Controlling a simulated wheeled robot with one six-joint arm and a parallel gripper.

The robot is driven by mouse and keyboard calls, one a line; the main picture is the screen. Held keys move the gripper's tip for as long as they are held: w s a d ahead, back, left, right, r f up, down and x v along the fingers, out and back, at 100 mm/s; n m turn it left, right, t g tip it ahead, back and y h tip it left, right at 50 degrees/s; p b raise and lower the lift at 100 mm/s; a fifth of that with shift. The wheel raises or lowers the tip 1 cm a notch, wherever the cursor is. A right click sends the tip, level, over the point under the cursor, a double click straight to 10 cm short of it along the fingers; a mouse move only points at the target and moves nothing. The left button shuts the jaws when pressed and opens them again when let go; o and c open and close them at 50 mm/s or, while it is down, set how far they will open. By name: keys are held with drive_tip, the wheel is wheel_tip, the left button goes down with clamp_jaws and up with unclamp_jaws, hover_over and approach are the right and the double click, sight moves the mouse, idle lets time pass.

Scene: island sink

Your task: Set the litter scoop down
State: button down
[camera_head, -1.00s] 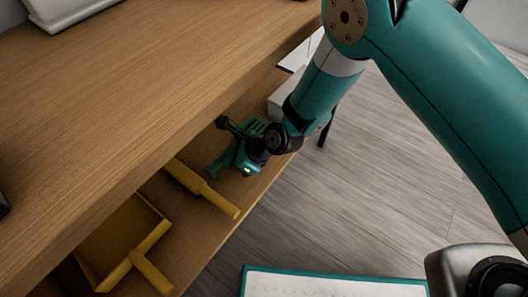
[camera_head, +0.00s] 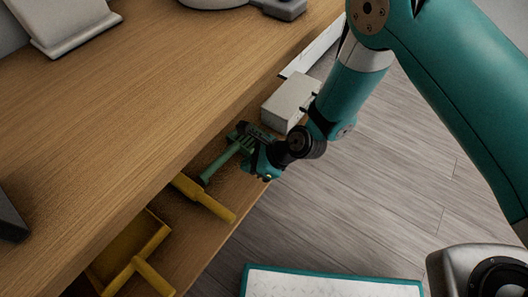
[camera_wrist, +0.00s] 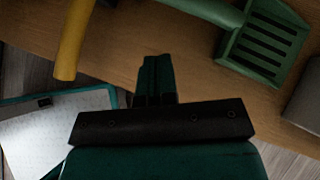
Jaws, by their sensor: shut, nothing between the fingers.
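The litter scoop is green with a slotted head. In the head view its handle (camera_head: 216,165) lies on the lower wooden shelf, and in the wrist view its slotted head (camera_wrist: 265,42) lies flat at the upper right. My gripper (camera_head: 257,164) is just beside the scoop, toward the shelf's front edge. In the wrist view the fingers (camera_wrist: 155,62) are shut together, empty and apart from the scoop. Part of the scoop's head is hidden by the gripper in the head view.
A yellow-handled tool (camera_head: 205,198) and a yellow dustpan (camera_head: 128,245) lie left of the scoop on the shelf. A white box (camera_head: 290,101) stands to its right. The wooden counter (camera_head: 150,100) overhangs the shelf. A teal-rimmed white mat (camera_head: 330,284) lies on the floor.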

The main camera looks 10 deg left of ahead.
drive_tip(key=p+v, duration=0.1)
drive_tip(key=v, duration=0.4)
drive_tip(key=shift+d+r, duration=0.2)
